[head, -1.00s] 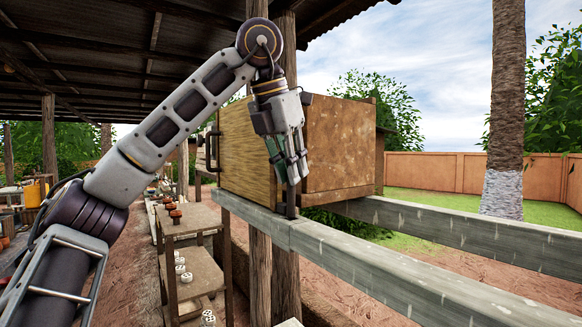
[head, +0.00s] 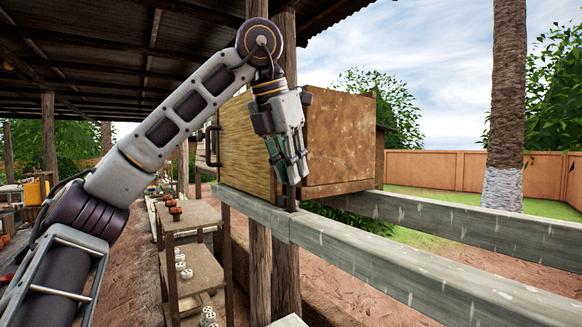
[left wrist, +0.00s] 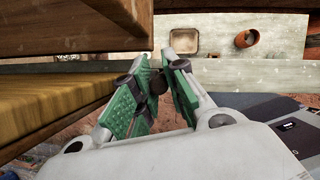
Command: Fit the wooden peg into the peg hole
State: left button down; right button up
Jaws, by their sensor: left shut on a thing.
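My left gripper (head: 291,178) is shut on the dark wooden peg (head: 291,200) and points downward beside the wooden box. The peg stands roughly upright below the fingertips. Its lower end meets the top of the grey beam (head: 350,255) near the beam joint. The peg hole is not visible, and I cannot tell how far the peg is in it. In the left wrist view the green-padded fingers (left wrist: 156,85) close around a small dark end of the peg (left wrist: 158,82). My right gripper is not in view.
The large wooden box (head: 340,140) rests on the beams right behind my gripper. A wooden post (head: 286,265) stands below the beam. Shelves (head: 190,220) with small pots are at lower left. A second beam (head: 460,225) runs to the right, with open space between.

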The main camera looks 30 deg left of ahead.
pick_arm(q)
jog(key=shift+f+b, duration=0.9)
jog(key=shift+f, duration=0.3)
dwell(0.4)
jog(key=c, duration=1.3)
grip_release()
jog(key=shift+c, duration=0.2)
jog(key=shift+r, duration=0.15)
jog(key=shift+v, duration=0.85)
jog(key=v, duration=1)
